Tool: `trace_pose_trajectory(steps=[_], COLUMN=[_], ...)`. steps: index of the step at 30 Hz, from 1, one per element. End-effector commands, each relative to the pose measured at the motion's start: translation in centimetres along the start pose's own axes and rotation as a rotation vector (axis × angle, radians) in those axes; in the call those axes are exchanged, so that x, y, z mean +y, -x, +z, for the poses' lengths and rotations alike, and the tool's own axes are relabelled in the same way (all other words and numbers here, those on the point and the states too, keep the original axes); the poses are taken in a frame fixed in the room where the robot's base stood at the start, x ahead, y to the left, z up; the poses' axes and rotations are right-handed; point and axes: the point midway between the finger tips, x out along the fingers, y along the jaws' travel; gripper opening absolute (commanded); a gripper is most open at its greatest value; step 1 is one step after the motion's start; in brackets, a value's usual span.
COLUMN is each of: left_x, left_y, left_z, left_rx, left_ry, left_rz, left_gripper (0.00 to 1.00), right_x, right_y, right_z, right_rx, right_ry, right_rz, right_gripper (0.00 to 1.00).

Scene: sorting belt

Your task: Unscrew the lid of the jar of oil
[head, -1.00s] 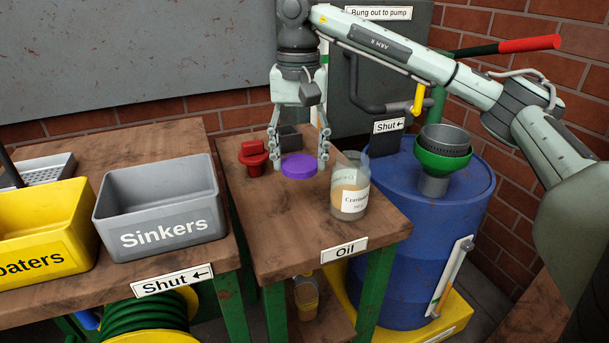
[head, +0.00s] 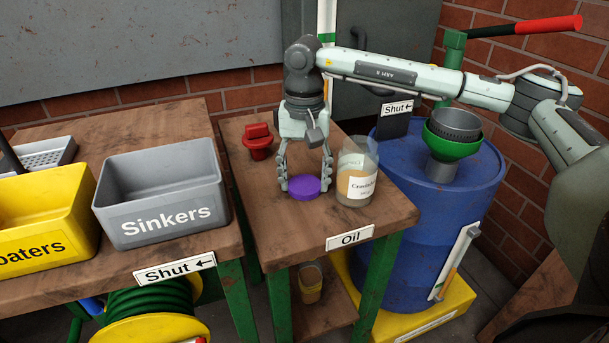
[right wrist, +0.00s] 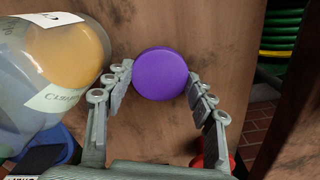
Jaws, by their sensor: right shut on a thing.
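The jar of oil (head: 358,178) stands upright on the small bench marked Oil. It is clear, with a white label and yellowish contents, and no lid sits on its top. The jar also shows at the left of the right wrist view (right wrist: 50,60). The round purple lid (head: 305,188) is just left of the jar. My right gripper (head: 307,184) points down and is shut on the lid, with a finger on each side in the right wrist view. I cannot tell whether the lid touches the bench. My left gripper is out of view.
A red plug-like part (head: 259,142) stands at the back left of the bench (head: 270,215). A grey Sinkers bin (head: 165,200) and a yellow bin (head: 45,225) are on the left table. A blue drum (head: 440,225) with a green-rimmed funnel (head: 452,140) stands at right.

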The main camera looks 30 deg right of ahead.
Motion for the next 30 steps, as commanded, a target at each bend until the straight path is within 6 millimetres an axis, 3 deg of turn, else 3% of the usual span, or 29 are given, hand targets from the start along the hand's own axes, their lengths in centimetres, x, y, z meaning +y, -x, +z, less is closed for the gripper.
trace_pose_trajectory(steps=[10, 11, 13, 25, 30], left_x=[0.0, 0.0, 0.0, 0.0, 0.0], left_y=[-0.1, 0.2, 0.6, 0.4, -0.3], left_z=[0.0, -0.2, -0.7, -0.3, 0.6], left_rx=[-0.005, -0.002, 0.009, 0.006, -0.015], left_ry=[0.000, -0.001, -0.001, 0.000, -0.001], left_rz=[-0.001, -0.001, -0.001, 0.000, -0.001], left_gripper=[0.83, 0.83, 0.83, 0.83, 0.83], right_x=[0.0, 0.0, 0.0, -0.1, -0.1], right_y=[-0.3, -0.2, -0.2, 0.4, 3.3], right_z=[0.0, 0.0, 0.0, -0.1, -0.1], right_rx=[0.001, 0.001, 0.001, 0.002, 0.004], right_ry=[0.000, 0.000, 0.000, 0.000, 0.000], right_rz=[-0.001, -0.002, -0.002, -0.003, -0.005], right_gripper=[0.20, 0.56, 0.64, 0.64, 0.64])
